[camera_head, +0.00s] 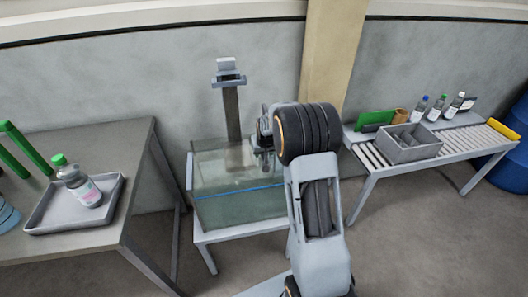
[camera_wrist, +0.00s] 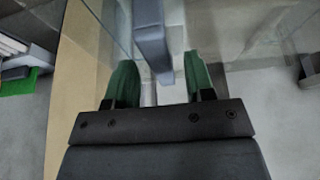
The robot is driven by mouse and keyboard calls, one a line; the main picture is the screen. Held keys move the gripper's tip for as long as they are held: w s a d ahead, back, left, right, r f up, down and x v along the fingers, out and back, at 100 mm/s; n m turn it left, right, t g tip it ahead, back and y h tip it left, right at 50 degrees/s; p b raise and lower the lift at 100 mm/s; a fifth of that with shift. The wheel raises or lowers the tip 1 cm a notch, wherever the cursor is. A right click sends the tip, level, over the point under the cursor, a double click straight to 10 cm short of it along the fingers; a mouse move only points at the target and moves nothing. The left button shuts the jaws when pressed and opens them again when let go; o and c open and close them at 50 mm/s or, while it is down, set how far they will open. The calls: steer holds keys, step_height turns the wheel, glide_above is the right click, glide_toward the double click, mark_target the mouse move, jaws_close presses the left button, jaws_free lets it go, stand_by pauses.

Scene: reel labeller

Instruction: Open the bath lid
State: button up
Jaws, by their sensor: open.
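The bath (camera_head: 240,206) is a clear tank with a blue line around its side, standing on a white stand. Its see-through lid (camera_head: 212,168) appears to lie flat across the top, though my arm hides the right part. My gripper (camera_head: 264,150) is at the right part of the bath's top, partly hidden by my wrist. In the wrist view my gripper (camera_wrist: 161,78) shows two green fingers spread apart. A grey bar (camera_wrist: 152,38), perhaps the lid's handle, reaches down to the gap between them. I cannot tell whether the fingers touch it.
A grey post (camera_head: 232,112) with a bracket rises behind the bath. A table (camera_head: 140,150) at left holds a tray (camera_head: 50,222) with a green-capped bottle (camera_head: 82,188). At right, a roller table (camera_head: 455,152) carries a grey divided box (camera_head: 408,150) and several bottles. A blue drum (camera_head: 510,172) stands far right.

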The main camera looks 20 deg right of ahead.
steer(key=shift+c, duration=0.4)
jaws_close()
